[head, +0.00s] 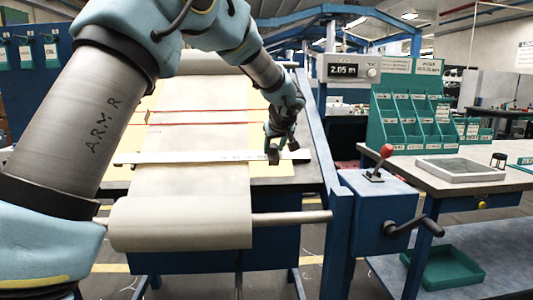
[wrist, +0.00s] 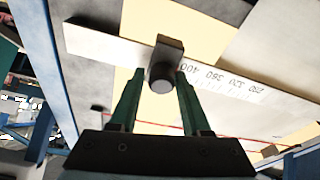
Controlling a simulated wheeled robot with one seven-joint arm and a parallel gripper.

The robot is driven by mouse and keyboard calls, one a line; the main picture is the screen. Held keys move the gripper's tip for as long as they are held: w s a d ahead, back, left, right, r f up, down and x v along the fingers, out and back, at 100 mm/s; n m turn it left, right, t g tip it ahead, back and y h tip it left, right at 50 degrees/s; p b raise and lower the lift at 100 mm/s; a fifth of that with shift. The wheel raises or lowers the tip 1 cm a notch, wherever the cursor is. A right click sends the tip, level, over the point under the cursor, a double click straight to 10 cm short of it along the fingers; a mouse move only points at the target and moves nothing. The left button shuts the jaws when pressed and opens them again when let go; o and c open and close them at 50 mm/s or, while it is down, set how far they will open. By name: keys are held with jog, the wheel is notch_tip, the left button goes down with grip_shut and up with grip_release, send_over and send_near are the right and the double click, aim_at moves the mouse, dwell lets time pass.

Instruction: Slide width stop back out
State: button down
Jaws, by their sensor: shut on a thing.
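The width stop is a dark block with a round knob (wrist: 163,68) in the wrist view. It sits across a pale ruler bar (wrist: 105,42), just left of the printed 400 mark. My gripper (wrist: 160,76) has its green fingers on either side of the knob and is shut on it. In the head view my gripper (head: 281,147) is low over the right part of the ruler bar (head: 200,157), and the stop is hard to tell apart from the fingers there.
Grey fabric (head: 195,185) runs under the bar onto a front roll (head: 180,222). A blue post stands right of the bar. Further right are a blue box with a red-knobbed lever (head: 384,152), a crank (head: 415,225) and a bench with teal bins (head: 405,115). A display (head: 345,70) reads 2.05 m.

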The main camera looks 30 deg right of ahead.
jog(key=shift+s+d, duration=0.1)
jog(key=c, duration=0.5)
grip_release()
jog(key=b+v, duration=0.2)
jog(key=v, duration=0.8)
jog(key=shift+s+r, duration=0.25)
jog(key=shift+r, duration=0.05)
